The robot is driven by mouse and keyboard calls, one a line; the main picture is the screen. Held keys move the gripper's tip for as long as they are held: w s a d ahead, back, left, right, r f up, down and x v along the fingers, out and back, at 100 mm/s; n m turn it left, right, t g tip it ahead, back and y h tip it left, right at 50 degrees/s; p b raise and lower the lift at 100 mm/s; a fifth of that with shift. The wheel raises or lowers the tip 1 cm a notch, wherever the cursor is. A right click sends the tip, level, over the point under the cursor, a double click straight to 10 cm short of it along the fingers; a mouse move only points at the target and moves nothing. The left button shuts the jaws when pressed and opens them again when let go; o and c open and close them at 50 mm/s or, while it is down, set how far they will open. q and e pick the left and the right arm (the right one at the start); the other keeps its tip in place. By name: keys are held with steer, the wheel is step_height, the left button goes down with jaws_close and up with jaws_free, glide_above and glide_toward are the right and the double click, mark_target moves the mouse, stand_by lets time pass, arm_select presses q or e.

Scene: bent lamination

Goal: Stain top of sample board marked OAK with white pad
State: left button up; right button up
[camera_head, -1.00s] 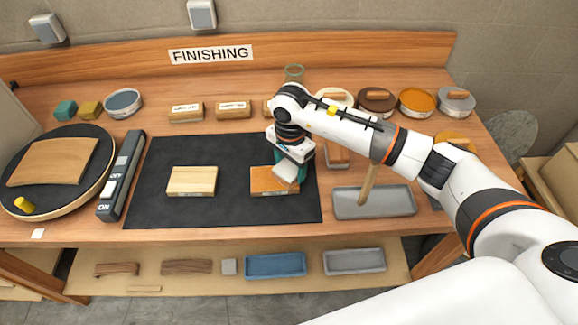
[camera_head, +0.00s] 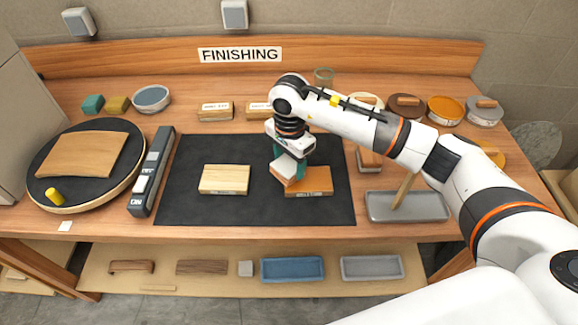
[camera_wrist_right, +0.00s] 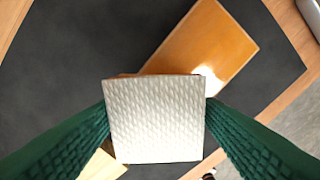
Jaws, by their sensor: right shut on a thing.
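My right gripper (camera_head: 287,160) is shut on the white pad (camera_head: 284,167), which has an orange-brown lower side. In the right wrist view the pad (camera_wrist_right: 155,118) sits between the green fingers. It is at the left end of an orange-brown board (camera_head: 309,182) on the black mat; I cannot tell whether they touch. This board also shows in the wrist view (camera_wrist_right: 205,50), with a bright glossy spot beside the pad. Its front label is too small to read surely. A pale board (camera_head: 224,179) lies to the left, its front label unreadable. My left gripper is not in view.
The black mat (camera_head: 185,205) has free room around the boards. A grey tray (camera_head: 425,208) with a wooden stick stands right of it. Several round tins, including an orange one (camera_head: 445,108), line the back right. A long grey device (camera_head: 152,172) borders the mat's left.

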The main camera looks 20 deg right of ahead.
steer(key=r, duration=0.1)
steer(key=r+p, duration=0.1)
steer(key=shift+s+d+r, duration=0.2)
steer(key=shift+d+r, duration=0.1)
steer(key=shift+d, duration=0.1)
steer(key=shift+w+a+r+p, duration=0.15)
steer(key=shift+r+p, duration=0.3)
steer(key=shift+r, duration=1.1)
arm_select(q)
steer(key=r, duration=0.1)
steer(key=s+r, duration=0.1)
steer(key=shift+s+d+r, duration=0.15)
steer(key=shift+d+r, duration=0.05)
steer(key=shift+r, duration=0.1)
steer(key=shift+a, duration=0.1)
arm_select(e)
steer(key=shift+s, duration=0.2)
